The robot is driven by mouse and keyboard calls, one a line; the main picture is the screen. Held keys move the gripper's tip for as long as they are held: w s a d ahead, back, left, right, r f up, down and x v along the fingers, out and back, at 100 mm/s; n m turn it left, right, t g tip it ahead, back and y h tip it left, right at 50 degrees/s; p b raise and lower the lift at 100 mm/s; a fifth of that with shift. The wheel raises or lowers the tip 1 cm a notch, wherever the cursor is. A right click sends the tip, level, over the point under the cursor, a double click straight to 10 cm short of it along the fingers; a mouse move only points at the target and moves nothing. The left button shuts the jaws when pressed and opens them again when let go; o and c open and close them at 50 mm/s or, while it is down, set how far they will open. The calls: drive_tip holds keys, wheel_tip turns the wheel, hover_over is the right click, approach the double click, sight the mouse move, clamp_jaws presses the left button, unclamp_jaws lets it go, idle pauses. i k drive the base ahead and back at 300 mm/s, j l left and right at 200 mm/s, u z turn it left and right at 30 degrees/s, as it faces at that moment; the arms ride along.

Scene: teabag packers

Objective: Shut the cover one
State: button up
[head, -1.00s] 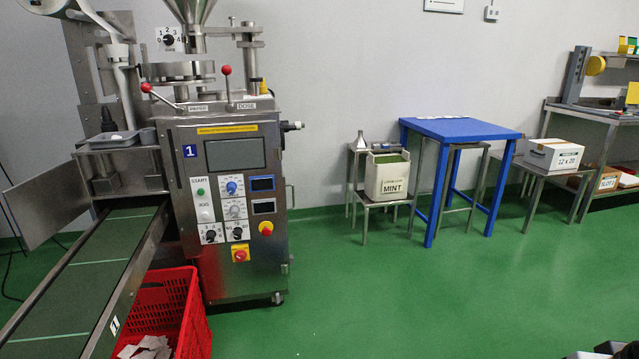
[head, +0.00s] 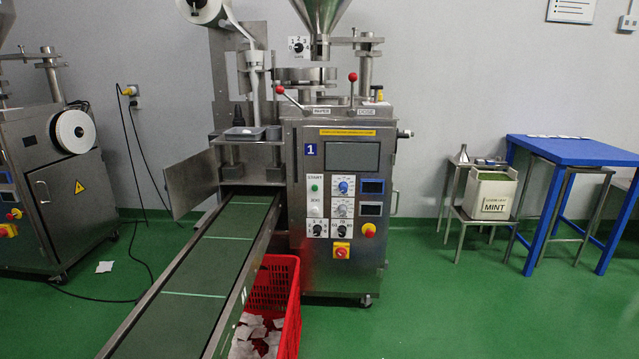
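The packing machine marked 1 (head: 343,200) stands in the middle of the head view, with a blue "1" label, a dark screen and a panel of buttons and knobs. A flat metal cover (head: 191,183) stands swung out to the left of the machine's forming area, at the upper end of the conveyor (head: 206,252). It looks open, with a gap between it and the machine body. My gripper is not in view.
A red crate (head: 291,325) with white teabags stands beside the conveyor. Another machine (head: 68,190) stands at the far left, with cables on the floor. A blue table (head: 570,150) and a MINT bin (head: 490,192) are at the right. Green floor (head: 430,310) is clear at front right.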

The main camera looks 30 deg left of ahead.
sight(193, 180)
drive_tip(key=k+j+u, duration=0.25)
drive_tip(key=j+u, duration=0.2)
drive_tip(key=j, duration=1.3)
drive_tip(key=j+u, duration=0.45)
drive_tip(key=j, duration=1.3)
drive_tip(key=i+j, duration=0.15)
drive_tip(key=j, duration=0.15)
drive_tip(key=i+j, duration=0.15)
drive_tip(key=j, duration=0.2)
drive_tip(key=i+j+z, duration=0.5)
drive_tip(key=j, duration=0.3)
